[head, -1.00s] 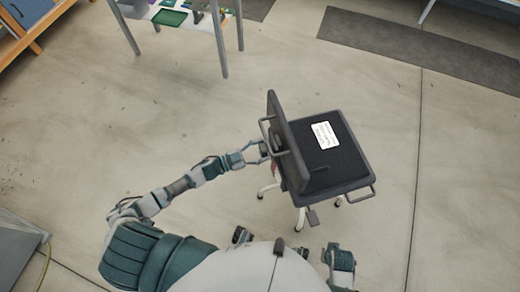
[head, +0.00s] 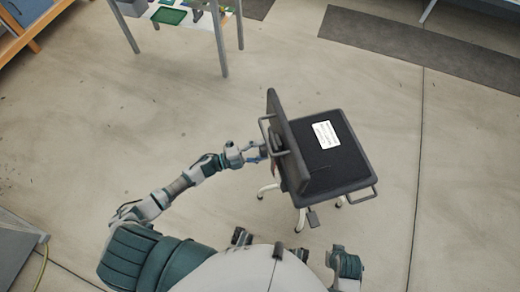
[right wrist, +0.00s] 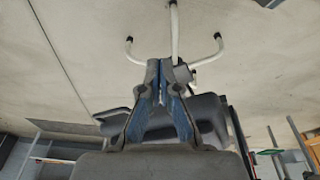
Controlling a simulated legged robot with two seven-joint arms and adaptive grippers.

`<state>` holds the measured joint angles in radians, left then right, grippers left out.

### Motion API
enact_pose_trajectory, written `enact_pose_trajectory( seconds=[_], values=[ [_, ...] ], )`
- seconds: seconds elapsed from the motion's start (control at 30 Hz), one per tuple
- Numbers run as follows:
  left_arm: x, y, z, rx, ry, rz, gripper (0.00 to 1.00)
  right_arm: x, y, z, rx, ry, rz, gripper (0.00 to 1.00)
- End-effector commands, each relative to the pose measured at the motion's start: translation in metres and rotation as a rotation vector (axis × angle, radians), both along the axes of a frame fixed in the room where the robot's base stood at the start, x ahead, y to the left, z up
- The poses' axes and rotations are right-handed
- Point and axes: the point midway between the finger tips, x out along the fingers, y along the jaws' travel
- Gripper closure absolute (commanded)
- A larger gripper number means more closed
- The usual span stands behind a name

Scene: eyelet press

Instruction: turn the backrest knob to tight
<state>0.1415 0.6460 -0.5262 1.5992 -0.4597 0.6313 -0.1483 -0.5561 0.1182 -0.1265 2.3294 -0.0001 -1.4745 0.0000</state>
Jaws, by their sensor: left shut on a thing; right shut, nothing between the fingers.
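The office chair stands in the middle of the floor, its dark backrest (head: 287,140) upright with its rear face towards the left. My left gripper (head: 262,152) reaches in from the left and is shut on the backrest knob (head: 275,144), a small dark part behind the backrest. The fingers and the backrest hide most of the knob, so its turn cannot be read. My right gripper (right wrist: 160,72) is shut and empty in the right wrist view, in front of the chair's white legs (right wrist: 172,30).
The dark seat (head: 335,165) carries a white printed card (head: 325,134). A metal loop handle (head: 361,198) sticks out at the seat's front. A table (head: 180,20) with green trays stands at the back left. The floor around the chair is clear.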

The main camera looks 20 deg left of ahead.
Motion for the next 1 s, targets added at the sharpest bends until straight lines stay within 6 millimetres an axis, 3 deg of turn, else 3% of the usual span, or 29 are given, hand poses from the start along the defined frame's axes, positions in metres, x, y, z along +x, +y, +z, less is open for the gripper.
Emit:
enact_pose_trajectory(
  seconds=[0.4,1.0],
  values=[
    [0.0,-0.001,0.001,0.127,-0.187,-0.001,0.74,-0.007,-0.002,0.02,-0.002,-0.002,0.002,1.0],
    [0.0,-0.001,0.001,0.152,-0.226,-0.001,0.74,-0.006,0.001,0.027,0.007,-0.01,-0.007,1.0]
  ],
)
